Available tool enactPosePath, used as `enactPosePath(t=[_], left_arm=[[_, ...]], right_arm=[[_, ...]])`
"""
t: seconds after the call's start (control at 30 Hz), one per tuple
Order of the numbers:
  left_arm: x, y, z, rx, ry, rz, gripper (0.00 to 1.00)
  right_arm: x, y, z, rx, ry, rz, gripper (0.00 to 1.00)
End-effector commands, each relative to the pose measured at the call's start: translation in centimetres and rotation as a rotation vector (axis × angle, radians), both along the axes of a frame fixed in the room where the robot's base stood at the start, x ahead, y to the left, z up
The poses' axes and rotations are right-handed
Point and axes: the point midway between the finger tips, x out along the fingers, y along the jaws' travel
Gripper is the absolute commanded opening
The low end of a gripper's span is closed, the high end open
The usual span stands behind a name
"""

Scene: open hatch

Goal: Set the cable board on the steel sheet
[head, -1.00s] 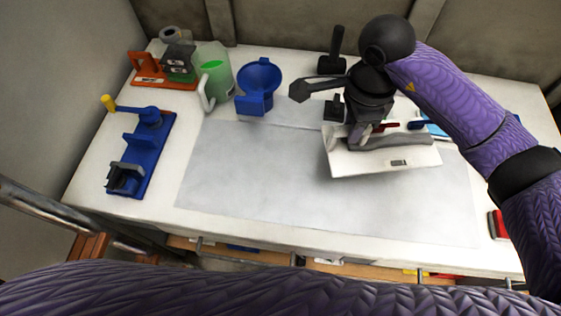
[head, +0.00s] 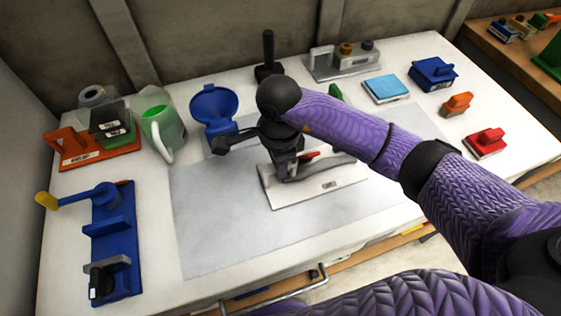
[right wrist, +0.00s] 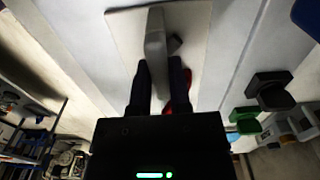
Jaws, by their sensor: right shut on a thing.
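The cable board (head: 315,187) is a white plate with a raised grey bar and a small red part. My right gripper (head: 288,172) is shut on it from above. In the right wrist view the two dark fingers (right wrist: 160,80) close at the grey bar of the white board (right wrist: 125,30). The steel sheet (head: 215,220) is a thin, pale grey rectangle lying flat on the table. The board is over the sheet's middle; I cannot tell whether it touches it. My arm hides part of the sheet's right side. My left gripper is out of view.
A blue base with a yellow-tipped lever (head: 110,245) stands at left. A green jug (head: 161,125) and blue lidded bowl (head: 214,108) stand behind the sheet. A blue block (head: 432,73), orange block (head: 456,104) and red block (head: 485,142) are at right. The sheet's front left is clear.

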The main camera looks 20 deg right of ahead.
Motion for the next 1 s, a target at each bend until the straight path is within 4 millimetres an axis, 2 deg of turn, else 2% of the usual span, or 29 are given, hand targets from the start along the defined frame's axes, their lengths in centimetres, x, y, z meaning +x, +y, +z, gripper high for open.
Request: enactPosePath(t=[0.27, 0.3, 0.43, 0.67, 0.77, 0.87, 1.0], left_arm=[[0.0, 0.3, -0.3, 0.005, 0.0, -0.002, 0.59], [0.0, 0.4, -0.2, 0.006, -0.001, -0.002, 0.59], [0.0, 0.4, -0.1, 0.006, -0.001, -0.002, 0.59], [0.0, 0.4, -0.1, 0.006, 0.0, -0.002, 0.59], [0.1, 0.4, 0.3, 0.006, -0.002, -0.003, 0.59], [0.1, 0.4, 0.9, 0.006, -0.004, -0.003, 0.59], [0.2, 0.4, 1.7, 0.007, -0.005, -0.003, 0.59]], right_arm=[[0.1, 0.0, -0.2, 0.0, -0.003, 0.001, 0.0], [0.1, 0.0, -0.1, 0.0, -0.002, 0.001, 0.32], [0.1, 0.0, -0.1, 0.0, -0.002, 0.001, 0.58], [0.1, 0.0, -0.1, 0.0, -0.002, 0.001, 0.58], [0.1, 0.0, 0.7, 0.0, -0.003, 0.001, 0.58], [0.2, -0.1, 2.9, -0.001, -0.008, 0.001, 0.58], [0.2, 0.0, 7.2, 0.0, -0.009, 0.002, 0.58]])
